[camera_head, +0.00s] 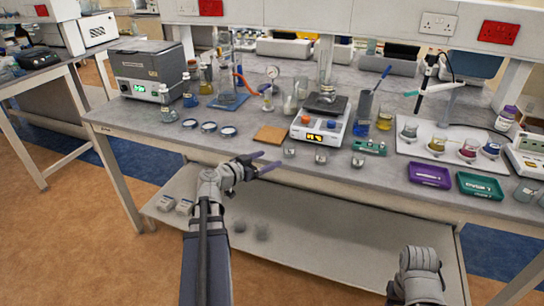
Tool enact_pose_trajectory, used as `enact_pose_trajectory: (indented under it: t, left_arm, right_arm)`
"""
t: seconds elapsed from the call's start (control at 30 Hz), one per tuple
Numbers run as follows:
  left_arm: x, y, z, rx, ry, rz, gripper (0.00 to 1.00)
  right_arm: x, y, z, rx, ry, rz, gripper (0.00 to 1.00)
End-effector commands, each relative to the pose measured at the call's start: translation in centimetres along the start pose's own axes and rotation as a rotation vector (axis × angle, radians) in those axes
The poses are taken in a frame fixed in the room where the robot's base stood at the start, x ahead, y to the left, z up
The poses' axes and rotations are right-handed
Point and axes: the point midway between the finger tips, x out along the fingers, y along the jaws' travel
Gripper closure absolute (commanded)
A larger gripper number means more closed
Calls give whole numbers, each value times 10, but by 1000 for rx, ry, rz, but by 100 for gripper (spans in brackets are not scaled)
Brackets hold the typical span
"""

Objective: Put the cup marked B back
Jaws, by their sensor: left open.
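Three small grey cups stand along the front edge of the bench: one on the left (289,152), one in the middle (321,156) and one on the right (358,160). I cannot read a letter on any of them, so I cannot tell which is marked B. My left gripper (264,163) is open and empty at the bench's front edge, left of the left cup and apart from it. My right arm shows at the bottom right, but its fingers are not visible.
A balance (321,131) bearing a tall cylinder stands behind the cups. A brown tile (270,134) lies left of it, and a green rack (369,147) right. A purple tray (430,175) and a dark green tray (480,186) lie at the front right. Several flasks stand on a white mat (452,132).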

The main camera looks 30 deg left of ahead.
Motion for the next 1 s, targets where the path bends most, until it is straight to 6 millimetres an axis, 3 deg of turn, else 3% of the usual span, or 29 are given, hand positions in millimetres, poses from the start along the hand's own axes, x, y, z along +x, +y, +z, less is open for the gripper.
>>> enact_pose_trajectory:
  t: [0.33,0.47,0.57,0.73,0.9,1.0]
  left_arm:
    - [-1,1,0,0,-1,3,18]
    - [12,28,7,-11,-44,61,18]
    - [31,77,22,-30,-138,164,18]
    - [53,189,65,-62,-406,361,18]
    - [41,291,116,-51,-746,466,18]
    - [23,336,142,-19,-943,460,18]
  right_arm:
    - [0,0,0,0,0,0,50]
    - [0,0,0,0,0,0,50]
    - [0,0,0,0,0,0,50]
    - [0,0,0,0,0,0,50]
    - [0,0,0,0,0,0,50]
    - [0,0,0,0,0,0,50]
